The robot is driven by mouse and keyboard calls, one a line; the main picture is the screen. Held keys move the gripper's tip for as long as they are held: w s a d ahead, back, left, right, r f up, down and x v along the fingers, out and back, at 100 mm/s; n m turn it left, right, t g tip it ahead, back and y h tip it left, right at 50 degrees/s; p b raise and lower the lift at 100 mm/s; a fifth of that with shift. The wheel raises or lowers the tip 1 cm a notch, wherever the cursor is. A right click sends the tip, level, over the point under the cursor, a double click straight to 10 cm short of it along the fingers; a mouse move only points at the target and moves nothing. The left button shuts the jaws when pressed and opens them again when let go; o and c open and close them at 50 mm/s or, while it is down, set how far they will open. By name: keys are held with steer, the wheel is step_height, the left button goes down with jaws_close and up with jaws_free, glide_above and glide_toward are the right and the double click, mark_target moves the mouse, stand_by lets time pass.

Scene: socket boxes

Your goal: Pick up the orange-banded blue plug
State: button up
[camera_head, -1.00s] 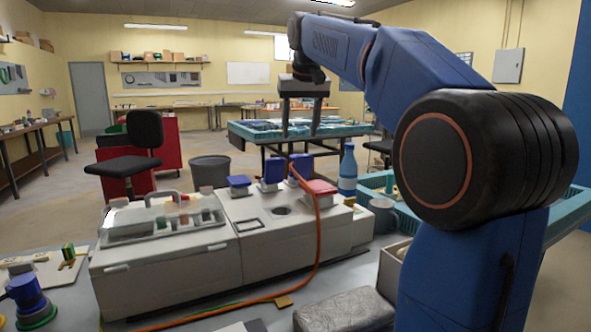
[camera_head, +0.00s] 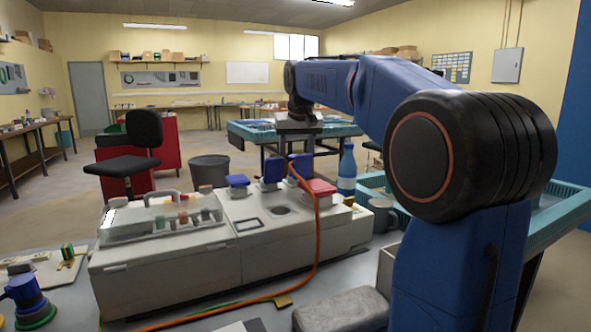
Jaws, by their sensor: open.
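Blue pieces stand on the pale socket box (camera_head: 300,232): a squat one (camera_head: 237,181), a taller one (camera_head: 271,170) and one partly behind the orange cable (camera_head: 303,163). I cannot make out an orange band on any of them, so I cannot tell which is the orange-banded blue plug. My gripper (camera_head: 298,147) is open, pointing down over the back of the box, close above the blue piece by the cable in the picture. Its fingertips are small and hard to separate from the background, and whether they touch anything is unclear.
An orange cable (camera_head: 317,235) runs over the box's front. A red lid (camera_head: 320,187), blue bottle (camera_head: 347,168) and grey mug (camera_head: 381,214) are at the right. A clear-lidded case (camera_head: 165,262) adjoins the box at left. A blue-and-green piece (camera_head: 27,298) stands front left.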

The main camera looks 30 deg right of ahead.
steer(key=shift+f, duration=0.1)
steer(key=shift+c, duration=0.6)
steer(key=c, duration=1.1)
step_height(320, 180, up, 10)
